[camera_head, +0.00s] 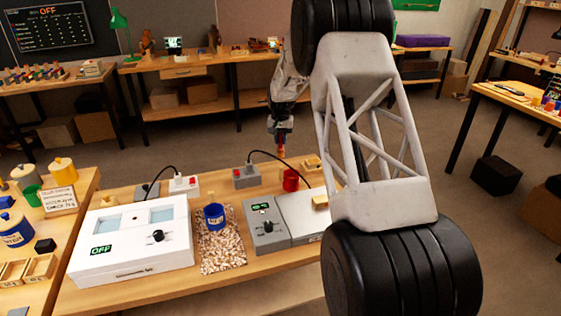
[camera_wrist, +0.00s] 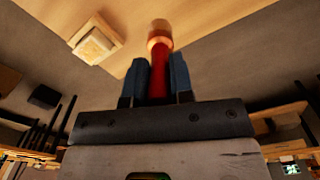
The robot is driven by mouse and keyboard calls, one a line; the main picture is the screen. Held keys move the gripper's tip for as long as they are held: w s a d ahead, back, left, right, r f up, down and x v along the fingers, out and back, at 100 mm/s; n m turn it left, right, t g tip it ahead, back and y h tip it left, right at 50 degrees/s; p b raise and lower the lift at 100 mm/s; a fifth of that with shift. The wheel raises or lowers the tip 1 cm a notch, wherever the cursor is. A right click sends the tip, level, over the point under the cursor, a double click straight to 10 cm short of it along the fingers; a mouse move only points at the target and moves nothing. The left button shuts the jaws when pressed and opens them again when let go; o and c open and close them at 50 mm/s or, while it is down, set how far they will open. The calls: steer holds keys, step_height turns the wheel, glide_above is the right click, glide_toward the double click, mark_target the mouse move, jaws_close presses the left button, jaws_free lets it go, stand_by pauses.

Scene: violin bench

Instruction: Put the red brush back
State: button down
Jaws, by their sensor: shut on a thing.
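My gripper (camera_wrist: 160,82) is shut on the red brush (camera_wrist: 157,75), whose red handle lies between the two blue fingers and whose pale, copper-coloured end points away from the wrist. In the head view my gripper (camera_head: 280,132) hangs above the far edge of the bench, and a small red and orange part of the brush (camera_head: 281,151) shows below it. A red cup (camera_head: 290,181) stands on the bench nearby, to the right and nearer the camera. A blue cup (camera_head: 214,217) stands on a speckled mat (camera_head: 222,258).
A white box marked OFF (camera_head: 130,262) is at the left of the bench. A grey device with a green display (camera_head: 266,228) stands right of the mat. Switch boxes with black cables (camera_head: 246,177) line the far edge. My arm hides the bench's right part.

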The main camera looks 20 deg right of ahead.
mark_target(281, 148)
steer(key=shift+f, duration=2.2)
steer(key=shift+f, duration=0.1)
steer(key=shift+f, duration=1.75)
steer(key=shift+f, duration=0.15)
steer(key=c, duration=1)
jaws_free()
step_height(281, 148, up, 12)
steer(key=shift+r, duration=0.15)
